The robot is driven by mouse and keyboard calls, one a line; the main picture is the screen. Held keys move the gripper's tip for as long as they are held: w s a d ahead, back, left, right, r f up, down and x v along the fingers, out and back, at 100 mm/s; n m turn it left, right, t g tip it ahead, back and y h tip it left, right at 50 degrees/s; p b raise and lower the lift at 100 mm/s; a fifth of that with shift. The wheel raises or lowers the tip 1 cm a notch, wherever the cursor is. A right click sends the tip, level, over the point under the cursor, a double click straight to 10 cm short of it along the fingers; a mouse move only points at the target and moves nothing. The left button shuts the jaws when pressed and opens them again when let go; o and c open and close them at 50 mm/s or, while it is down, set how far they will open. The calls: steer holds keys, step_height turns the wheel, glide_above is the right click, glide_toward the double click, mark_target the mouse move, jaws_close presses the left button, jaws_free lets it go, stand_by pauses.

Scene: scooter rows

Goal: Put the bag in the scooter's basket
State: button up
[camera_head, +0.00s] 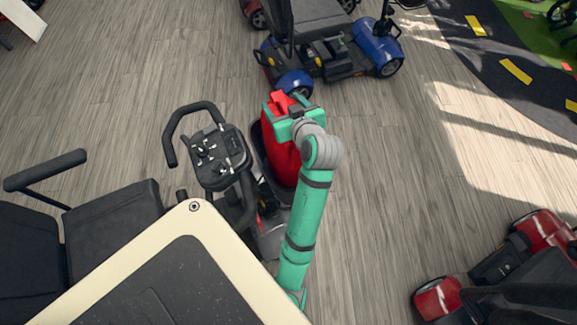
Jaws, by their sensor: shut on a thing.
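A red bag (277,155) is at the middle of the view, at the black basket (259,154) on the front of a scooter. My gripper (287,106) is at the top of the bag and shut on it, with the arm reaching up from below. The bag appears inside or just above the basket opening; I cannot tell whether it rests on the basket floor. The arm hides part of the basket's right side. The scooter's tiller with handlebar (219,155) stands just left of the basket.
The scooter's black seat (112,228) is at the lower left. A blue scooter (330,50) stands beyond the basket at the top. A red scooter (520,270) is at the lower right. Wooden floor (400,170) is clear to the right.

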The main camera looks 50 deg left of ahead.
mark_target(284, 159)
step_height(284, 159, down, 10)
steer(key=shift+f+n, duration=0.25)
steer(key=shift+n, duration=0.05)
stand_by(0.3)
steer(key=o, duration=1.8)
steer(key=shift+f, duration=0.1)
steer(key=shift+c, duration=0.2)
steer(key=v, duration=1.2)
steer(key=shift+w+d, duration=0.15)
steer(key=shift+d, duration=0.05)
